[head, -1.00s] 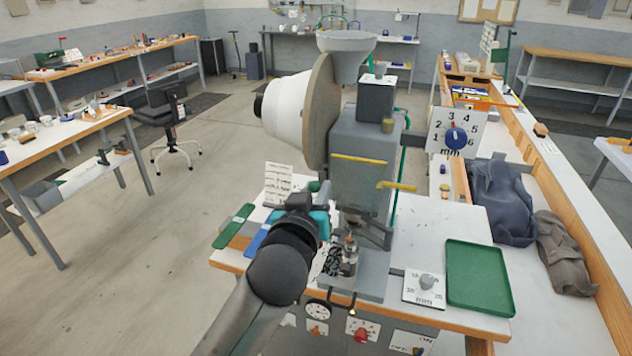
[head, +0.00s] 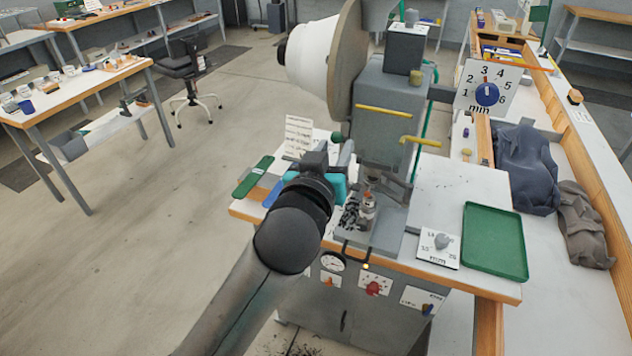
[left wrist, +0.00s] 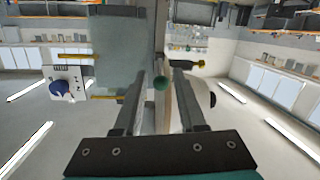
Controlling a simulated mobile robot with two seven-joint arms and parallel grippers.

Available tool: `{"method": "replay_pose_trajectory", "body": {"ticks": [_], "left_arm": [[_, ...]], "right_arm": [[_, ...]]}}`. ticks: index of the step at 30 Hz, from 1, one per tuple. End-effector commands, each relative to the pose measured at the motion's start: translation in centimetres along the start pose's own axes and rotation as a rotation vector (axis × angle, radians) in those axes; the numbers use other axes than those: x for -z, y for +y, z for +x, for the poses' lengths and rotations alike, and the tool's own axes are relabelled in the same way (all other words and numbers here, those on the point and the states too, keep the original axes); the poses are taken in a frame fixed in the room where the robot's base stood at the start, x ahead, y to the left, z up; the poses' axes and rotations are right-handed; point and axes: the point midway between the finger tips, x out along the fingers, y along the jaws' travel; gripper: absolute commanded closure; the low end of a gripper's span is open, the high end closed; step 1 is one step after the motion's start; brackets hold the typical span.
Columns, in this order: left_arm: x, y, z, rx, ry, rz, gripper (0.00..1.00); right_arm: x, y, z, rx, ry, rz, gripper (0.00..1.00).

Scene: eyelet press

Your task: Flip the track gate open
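The press (head: 385,110) is a grey block with a large disc, a white drum and two yellow bars, an upper one (head: 383,112) and a lower one (head: 420,140). A small dark green ball knob (head: 337,137) sits at its left side. I cannot tell which part is the track gate. My left gripper (head: 332,152) is just in front of the knob. Contact cannot be told. My right gripper is out of view.
A numbered dial (head: 487,93) stands right of the press. A green tray (head: 494,240) and a small knob plate (head: 439,247) lie on the bench at right. Green and blue strips lie left of my left gripper. Dark cloth bags (head: 527,165) are farther right.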

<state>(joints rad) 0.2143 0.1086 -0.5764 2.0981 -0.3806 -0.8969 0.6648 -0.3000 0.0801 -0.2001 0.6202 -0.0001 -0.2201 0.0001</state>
Motion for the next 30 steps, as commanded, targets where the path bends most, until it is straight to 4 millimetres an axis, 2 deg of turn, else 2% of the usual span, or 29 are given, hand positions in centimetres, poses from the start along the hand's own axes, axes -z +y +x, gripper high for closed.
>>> {"method": "replay_pose_trajectory", "body": {"ticks": [16,24,30], "left_arm": [[-0.1,0.0,-9.3,0.001,-0.002,-0.001,0.60],[0.1,0.0,-11.3,0.001,-0.003,0.001,0.60],[0.0,0.0,-11.8,0.001,-0.001,0.001,0.60]], "right_arm": [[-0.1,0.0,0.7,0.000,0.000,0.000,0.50],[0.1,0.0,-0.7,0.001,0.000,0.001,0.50],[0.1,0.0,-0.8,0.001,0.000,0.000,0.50]]}}
